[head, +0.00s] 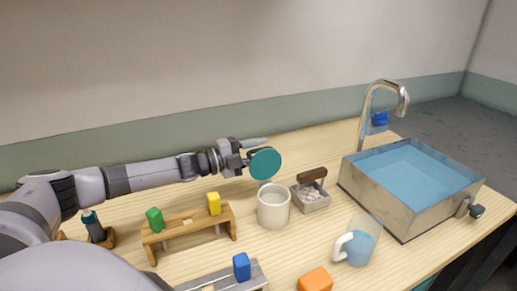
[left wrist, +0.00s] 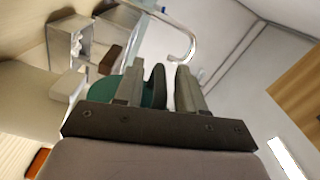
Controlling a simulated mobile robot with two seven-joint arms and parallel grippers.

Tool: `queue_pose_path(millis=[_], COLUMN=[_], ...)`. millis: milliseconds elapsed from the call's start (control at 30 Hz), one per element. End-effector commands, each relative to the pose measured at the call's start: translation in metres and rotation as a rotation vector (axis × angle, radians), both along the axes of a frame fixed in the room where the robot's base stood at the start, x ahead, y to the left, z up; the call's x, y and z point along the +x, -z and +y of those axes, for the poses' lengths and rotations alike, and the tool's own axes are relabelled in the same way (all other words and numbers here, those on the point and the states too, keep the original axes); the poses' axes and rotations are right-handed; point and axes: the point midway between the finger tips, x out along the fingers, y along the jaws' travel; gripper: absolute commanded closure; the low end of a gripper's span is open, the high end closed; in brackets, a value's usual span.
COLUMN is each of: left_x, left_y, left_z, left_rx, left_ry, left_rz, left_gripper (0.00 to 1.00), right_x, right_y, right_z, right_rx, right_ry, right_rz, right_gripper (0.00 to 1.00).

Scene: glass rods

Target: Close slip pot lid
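The cream slip pot (head: 273,208) stands upright on the table, its mouth uncovered. Its round teal lid (head: 265,162) is raised on edge above the pot's back rim, its flat face toward the head camera. My left gripper (head: 251,153) is at the lid's left edge and behind it. My right gripper is not in view.
A wooden rack (head: 190,235) with green and yellow blocks is left of the pot. A small box with a brown handle (head: 312,190) stands close right. A mug (head: 357,243), an orange block (head: 315,280) and a water-filled basin (head: 375,198) are further right.

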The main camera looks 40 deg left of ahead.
Motion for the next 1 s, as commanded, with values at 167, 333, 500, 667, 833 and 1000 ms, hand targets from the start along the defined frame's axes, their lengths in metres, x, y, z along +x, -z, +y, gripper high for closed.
queue_pose_path(millis=[167,333,500,667,833,1000], left_x=[0.0038,0.0038,0.0037,0.0038,0.0031,0.0007], left_y=[-0.0003,0.0001,-0.0002,-0.0009,-0.0017,-0.0044], left_z=[-0.0017,-0.0019,-0.0018,-0.0015,-0.0024,-0.0068], left_rx=[0.001,0.001,0.001,0.001,0.018,0.075], left_ry=[-0.001,-0.001,0.0,0.0,-0.001,-0.001], left_rz=[0.001,0.001,0.0,-0.002,-0.01,-0.042], left_gripper=[0.61,0.61,1.0,1.0,1.0,1.0], right_x=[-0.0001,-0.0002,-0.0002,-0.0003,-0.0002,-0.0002], right_y=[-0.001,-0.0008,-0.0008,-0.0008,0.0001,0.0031], right_z=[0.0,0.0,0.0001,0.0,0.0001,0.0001], right_rx=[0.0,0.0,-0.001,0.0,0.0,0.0], right_ry=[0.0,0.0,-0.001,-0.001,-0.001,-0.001], right_rz=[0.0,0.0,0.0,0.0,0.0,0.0], right_gripper=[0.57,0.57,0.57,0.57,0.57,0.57])
